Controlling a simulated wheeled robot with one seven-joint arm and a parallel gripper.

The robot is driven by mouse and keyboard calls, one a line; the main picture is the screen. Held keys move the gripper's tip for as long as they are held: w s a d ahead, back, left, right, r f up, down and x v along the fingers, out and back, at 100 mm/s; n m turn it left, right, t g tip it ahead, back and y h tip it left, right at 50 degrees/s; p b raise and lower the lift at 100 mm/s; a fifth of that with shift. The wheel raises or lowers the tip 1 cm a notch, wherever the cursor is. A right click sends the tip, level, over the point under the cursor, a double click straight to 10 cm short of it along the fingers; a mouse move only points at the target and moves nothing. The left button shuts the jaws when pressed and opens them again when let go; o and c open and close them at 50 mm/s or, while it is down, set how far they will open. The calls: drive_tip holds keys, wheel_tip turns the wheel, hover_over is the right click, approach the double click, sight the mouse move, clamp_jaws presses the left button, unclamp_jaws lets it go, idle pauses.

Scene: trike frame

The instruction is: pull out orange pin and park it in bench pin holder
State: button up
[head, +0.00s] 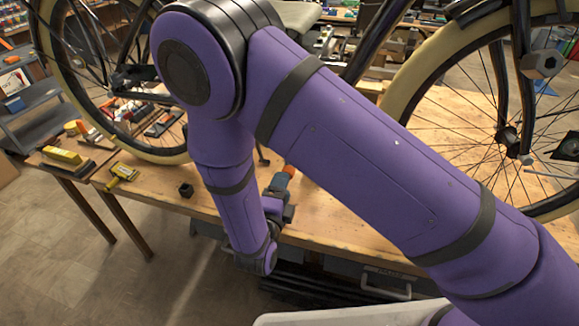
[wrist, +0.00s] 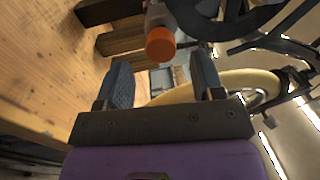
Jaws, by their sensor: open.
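The orange pin (wrist: 160,45) shows as a round orange end in the wrist view, set in a grey part of the trike frame. In the head view, an orange end (head: 289,170) shows just beyond my gripper (head: 281,184). In the wrist view my gripper (wrist: 161,70) is open, with one blue-grey finger to each side of the pin's line. The pin lies ahead of the fingertips, and nothing is between the fingers. A small dark block with a hole (head: 186,190) stands near the bench's front edge; I cannot tell for sure that it is the pin holder.
The wooden bench (head: 340,220) runs across the head view, its front edge close to my forearm. Large spoked wheels with cream tyres stand left and right. A yellow tool (head: 122,173) and a yellow block (head: 62,155) lie at left. My arm hides much of the middle.

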drive_tip(key=shift+w, duration=0.1)
drive_tip(key=x, duration=0.8)
drive_tip(key=shift+w+d+r, duration=0.2)
drive_tip(key=shift+w+d, duration=0.05)
drive_tip(key=shift+w, duration=0.1)
drive_tip(key=shift+w+d+r, duration=0.1)
drive_tip(key=shift+w, duration=0.05)
idle(1.1)
drive_tip(key=c, duration=0.7)
drive_tip(key=o, duration=1.1)
drive_tip(key=shift+o, duration=0.2)
drive_tip(key=v, duration=1.1)
drive_tip(key=shift+s+a, duration=0.25)
drive_tip(key=shift+a, duration=0.05)
